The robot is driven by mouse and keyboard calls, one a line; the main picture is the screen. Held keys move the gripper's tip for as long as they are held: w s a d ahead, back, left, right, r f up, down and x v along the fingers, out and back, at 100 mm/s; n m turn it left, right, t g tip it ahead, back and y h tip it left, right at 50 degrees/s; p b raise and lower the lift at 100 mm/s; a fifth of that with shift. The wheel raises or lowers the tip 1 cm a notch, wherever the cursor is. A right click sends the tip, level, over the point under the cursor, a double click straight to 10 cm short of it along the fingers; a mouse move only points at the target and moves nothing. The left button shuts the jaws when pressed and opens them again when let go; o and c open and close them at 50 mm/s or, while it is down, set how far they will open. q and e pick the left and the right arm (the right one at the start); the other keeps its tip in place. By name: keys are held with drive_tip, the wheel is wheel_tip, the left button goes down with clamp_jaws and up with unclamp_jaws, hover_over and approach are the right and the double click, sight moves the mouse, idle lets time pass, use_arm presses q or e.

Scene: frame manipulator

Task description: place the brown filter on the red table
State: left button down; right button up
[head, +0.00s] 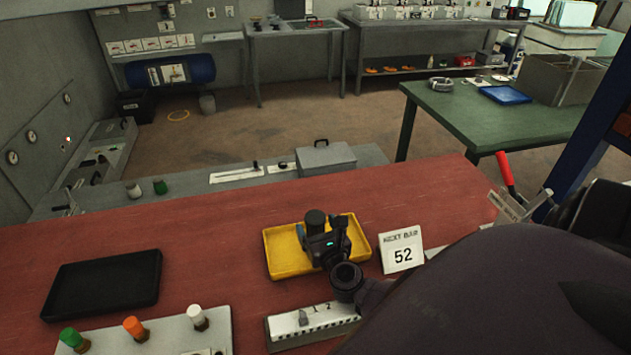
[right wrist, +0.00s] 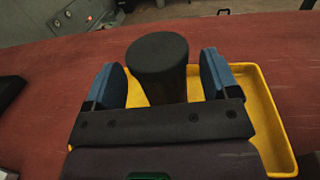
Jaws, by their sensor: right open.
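The brown filter (head: 315,219) is a dark upright cylinder in the yellow tray (head: 281,262), which lies on the red table (head: 205,255). My right gripper (head: 322,232) is above the tray, with its jaws open on either side of the filter. In the right wrist view the filter (right wrist: 158,62) stands between the two blue fingers of the gripper (right wrist: 160,78), with a visible gap on both sides. The filter's lower part is hidden by the gripper. My left gripper is not in view.
A black tray (head: 103,283) lies on the table's left. A panel with green, orange and white knobs (head: 150,337) and a numbered grey block (head: 312,325) are in front. Bare table lies between the trays.

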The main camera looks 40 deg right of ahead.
drive_tip(key=b+v, duration=0.2)
drive_tip(key=v, duration=0.8)
drive_tip(key=shift+s+a, duration=0.15)
drive_tip(key=shift+s, duration=0.2)
drive_tip(key=shift+s, duration=0.1)
